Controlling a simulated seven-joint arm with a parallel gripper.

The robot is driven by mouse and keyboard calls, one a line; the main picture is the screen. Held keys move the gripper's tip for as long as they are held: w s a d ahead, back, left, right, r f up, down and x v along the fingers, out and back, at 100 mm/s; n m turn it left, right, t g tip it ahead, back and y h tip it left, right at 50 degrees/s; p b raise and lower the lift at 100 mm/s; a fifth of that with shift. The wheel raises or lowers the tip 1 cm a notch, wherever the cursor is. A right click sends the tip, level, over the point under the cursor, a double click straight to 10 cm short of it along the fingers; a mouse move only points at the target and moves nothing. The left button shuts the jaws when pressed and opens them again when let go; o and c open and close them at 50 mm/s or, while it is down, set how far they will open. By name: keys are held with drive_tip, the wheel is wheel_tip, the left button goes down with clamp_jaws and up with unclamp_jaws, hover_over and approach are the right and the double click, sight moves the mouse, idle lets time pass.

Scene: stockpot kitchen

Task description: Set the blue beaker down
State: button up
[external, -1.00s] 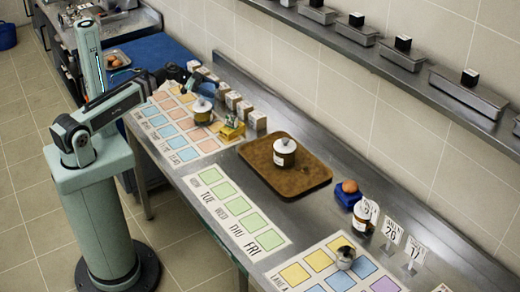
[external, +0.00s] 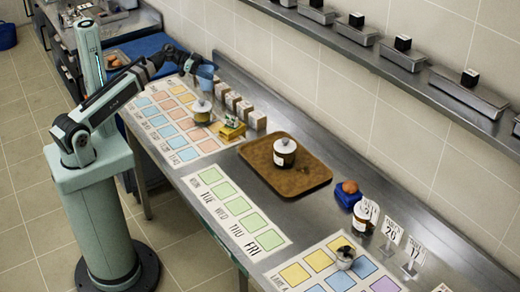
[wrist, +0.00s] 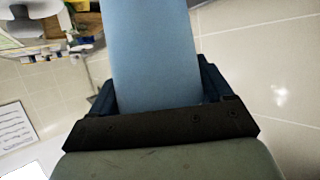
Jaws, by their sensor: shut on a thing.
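The blue beaker (external: 207,77) is at the end of my arm in the external view, above the far end of the steel counter. My gripper (external: 196,67) is shut on it. In the wrist view the beaker's blue side (wrist: 155,55) fills the space between the dark fingers of my gripper (wrist: 158,95). Its base and rim are not clear there. I cannot tell the exact gap between the beaker and the surface below.
Several small boxes (external: 245,110) stand along the wall behind a mat of coloured squares (external: 157,112). A lidded jar (external: 202,112) and a yellow block (external: 231,131) stand on that mat. A brown tray (external: 310,175) holds another jar (external: 284,152).

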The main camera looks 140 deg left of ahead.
drive_tip(key=shift+r, duration=0.1)
wheel_tip(320, 180, up, 5)
drive_tip(key=w+a+r+m+t+h, duration=0.1)
drive_tip(key=w+a+m+t+h, duration=0.2)
drive_tip(key=w, duration=1.5)
drive_tip(key=w+a+m+t+h, duration=0.1)
drive_tip(key=w+a+m+h, duration=0.4)
drive_tip(key=w, duration=1.2)
drive_tip(key=w+d+m+h, duration=0.2)
drive_tip(key=w, duration=1.1)
drive_tip(key=w+d+m+h, duration=0.1)
drive_tip(key=w+d+h, duration=0.15)
drive_tip(key=w, duration=1.15)
drive_tip(key=w+d+m+g+h, duration=0.1)
drive_tip(key=w+d, duration=0.2)
drive_tip(key=w, duration=0.4)
drive_tip(key=w+d+m+h, duration=0.1)
drive_tip(key=w+d, duration=0.3)
drive_tip(key=w, duration=0.3)
drive_tip(key=shift+w+d+f, duration=0.1)
drive_tip(key=shift+f, duration=3.9)
drive_tip(key=shift+w+d+f, duration=0.1)
drive_tip(key=shift+f, duration=3.9)
drive_tip(key=shift+f, duration=0.1)
